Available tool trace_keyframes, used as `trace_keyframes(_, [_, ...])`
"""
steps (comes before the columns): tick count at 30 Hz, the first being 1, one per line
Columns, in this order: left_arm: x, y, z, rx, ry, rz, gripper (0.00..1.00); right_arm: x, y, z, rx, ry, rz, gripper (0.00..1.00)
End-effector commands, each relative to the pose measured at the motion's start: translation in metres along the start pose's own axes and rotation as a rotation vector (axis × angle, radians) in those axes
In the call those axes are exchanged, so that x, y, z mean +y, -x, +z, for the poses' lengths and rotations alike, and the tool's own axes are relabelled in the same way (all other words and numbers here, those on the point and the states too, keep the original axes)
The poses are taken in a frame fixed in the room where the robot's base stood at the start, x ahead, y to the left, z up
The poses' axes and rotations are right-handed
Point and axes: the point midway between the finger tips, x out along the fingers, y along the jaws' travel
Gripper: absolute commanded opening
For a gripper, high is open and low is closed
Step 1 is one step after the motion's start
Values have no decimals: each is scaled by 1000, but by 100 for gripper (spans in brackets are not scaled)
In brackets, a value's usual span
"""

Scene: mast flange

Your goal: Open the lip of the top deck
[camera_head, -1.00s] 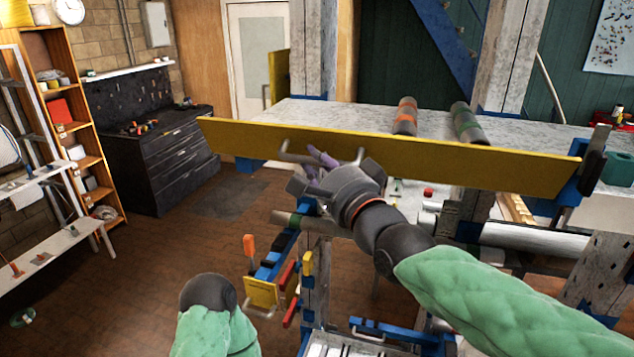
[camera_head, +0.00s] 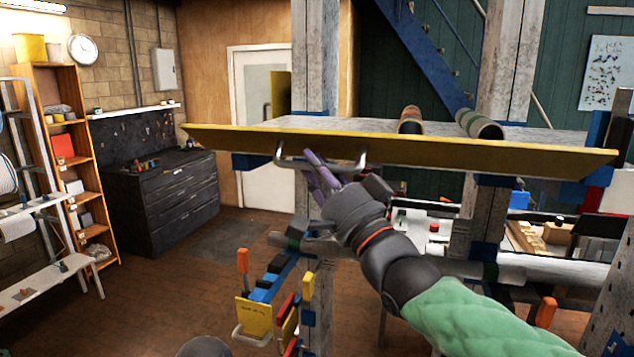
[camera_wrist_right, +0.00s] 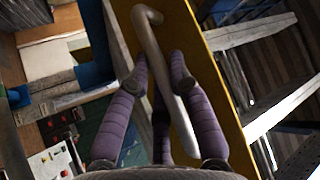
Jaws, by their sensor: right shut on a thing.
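The lip is a long yellow board (camera_head: 470,155) along the front edge of the grey top deck (camera_head: 345,124) in the head view. Its face slants, with the underside turned toward me. A metal bar handle (camera_head: 290,164) is fixed to its face. My right gripper (camera_head: 318,168) is shut on this handle, its purple fingers around the bar from below. In the right wrist view the fingers (camera_wrist_right: 158,80) lie on both sides of the bar (camera_wrist_right: 150,45), with the yellow lip (camera_wrist_right: 203,75) behind.
Two rolls, one orange-banded (camera_head: 411,120) and one green-banded (camera_head: 480,124), lie on the deck. Wooden posts (camera_head: 313,60) and a blue diagonal brace (camera_head: 425,55) stand behind. A lower bench with tools is below right. Open floor (camera_head: 180,290) is at the left.

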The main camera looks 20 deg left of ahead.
Motion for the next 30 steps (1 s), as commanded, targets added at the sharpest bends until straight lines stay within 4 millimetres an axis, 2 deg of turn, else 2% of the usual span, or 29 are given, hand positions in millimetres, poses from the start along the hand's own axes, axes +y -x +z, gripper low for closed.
trace_keyframes(1, [-4,-12,0,0,0,0,46,9,4,5,-1,24,-24,0])
trace_keyframes(3, [-7,-20,-1,0,0,0,46,12,5,6,0,66,-67,0])
trace_keyframes(12, [-16,-46,-2,0,0,0,46,27,10,11,-1,250,-251,0])
trace_keyframes(21, [-20,-56,-2,0,0,0,46,37,11,13,-2,377,-378,0])
trace_keyframes(30, [-21,-59,-2,0,0,0,46,40,11,12,-1,430,-431,0])
